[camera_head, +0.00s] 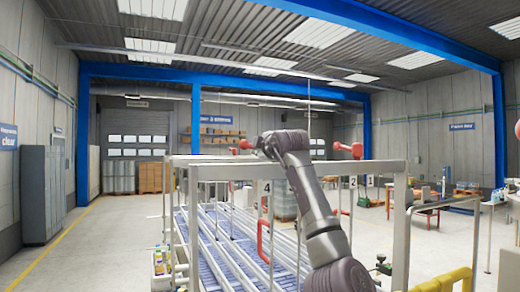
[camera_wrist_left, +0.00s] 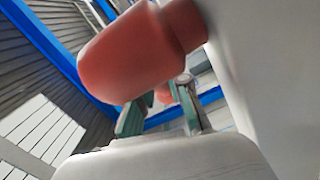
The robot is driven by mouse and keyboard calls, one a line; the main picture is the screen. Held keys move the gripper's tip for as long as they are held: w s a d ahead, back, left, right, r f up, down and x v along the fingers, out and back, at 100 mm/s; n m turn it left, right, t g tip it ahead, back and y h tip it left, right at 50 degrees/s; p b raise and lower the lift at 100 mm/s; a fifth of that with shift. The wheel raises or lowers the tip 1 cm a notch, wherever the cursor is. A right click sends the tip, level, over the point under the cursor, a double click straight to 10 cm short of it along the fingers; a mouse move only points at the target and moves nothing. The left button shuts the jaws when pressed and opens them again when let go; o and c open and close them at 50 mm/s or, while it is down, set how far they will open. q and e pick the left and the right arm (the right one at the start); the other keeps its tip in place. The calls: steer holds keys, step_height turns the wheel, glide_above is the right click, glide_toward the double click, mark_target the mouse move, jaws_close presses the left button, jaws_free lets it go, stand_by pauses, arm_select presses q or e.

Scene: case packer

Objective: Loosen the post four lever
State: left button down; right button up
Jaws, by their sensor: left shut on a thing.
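A red lever (camera_head: 244,145) shows at the top of the frame near the "4" sign (camera_head: 266,187). My arm reaches up to it, and the end of my left gripper (camera_head: 261,147) is close beside it, small and partly hidden by my wrist. In the left wrist view a large red rounded lever part (camera_wrist_left: 140,52) is close to the camera. The green-sided fingers of my left gripper (camera_wrist_left: 163,108) are shut on the red lever, with a bit of red between them. My right gripper is not in view.
A metal frame with rails (camera_head: 215,172) surrounds roller lanes (camera_head: 235,245). Another red lever (camera_head: 348,149) sits on the frame to the right. A red loop handle (camera_head: 263,240) is below. Open floor (camera_head: 110,240) lies to the left.

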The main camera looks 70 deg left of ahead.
arm_select(q)
steer(key=shift+s+d+n+g+h, duration=0.2)
steer(key=shift+d+n+g+h, duration=0.25)
steer(key=shift+n+g, duration=0.75)
steer(key=shift+s+d+n+g+h, duration=0.35)
steer(key=shift+n+g, duration=0.3)
steer(key=shift+g, duration=1)
steer(key=shift+s+d+n+g+h, duration=0.1)
steer(key=shift+d+n+g+h, duration=0.35)
steer(key=shift+n+g, duration=0.75)
steer(key=shift+g, duration=0.25)
steer(key=shift+f, duration=0.1)
steer(key=c, duration=1.1)
jaws_free()
steer(key=v, duration=1.2)
steer(key=shift+w, duration=0.1)
